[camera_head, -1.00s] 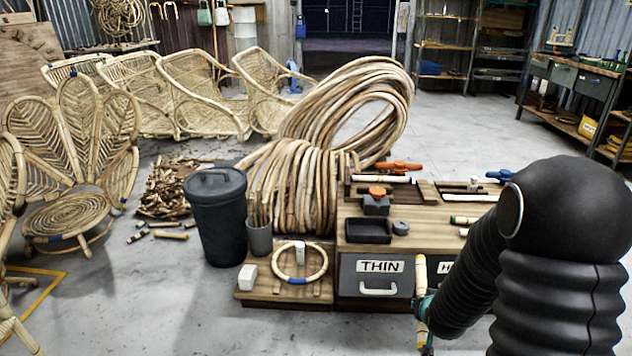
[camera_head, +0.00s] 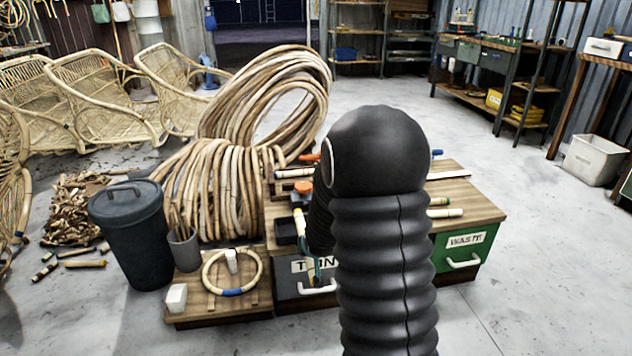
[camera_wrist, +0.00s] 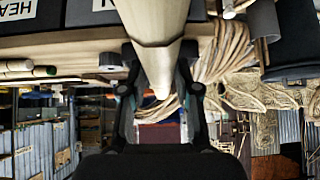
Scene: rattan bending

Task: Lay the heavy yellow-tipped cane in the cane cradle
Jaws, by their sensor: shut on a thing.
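My gripper (camera_head: 312,258) shows partly beside the dark arm in the head view and is shut on a pale cane (camera_head: 300,224). The cane stands roughly upright, with yellow at its upper end, in front of the bench by the THIN drawer. In the wrist view the pale cane (camera_wrist: 152,28) runs between the two dark fingers of my gripper (camera_wrist: 158,66), and its near end leaves the picture at the top. I cannot pick out the cane cradle for certain; my arm hides the middle of the bench top.
The wooden bench (camera_head: 485,205) has a green WASTE drawer (camera_head: 463,248). Other short canes (camera_head: 446,213) lie at its right. A low board with a cane ring (camera_head: 232,290), a dark bin (camera_head: 130,235) and a big cane coil (camera_head: 225,195) stand left.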

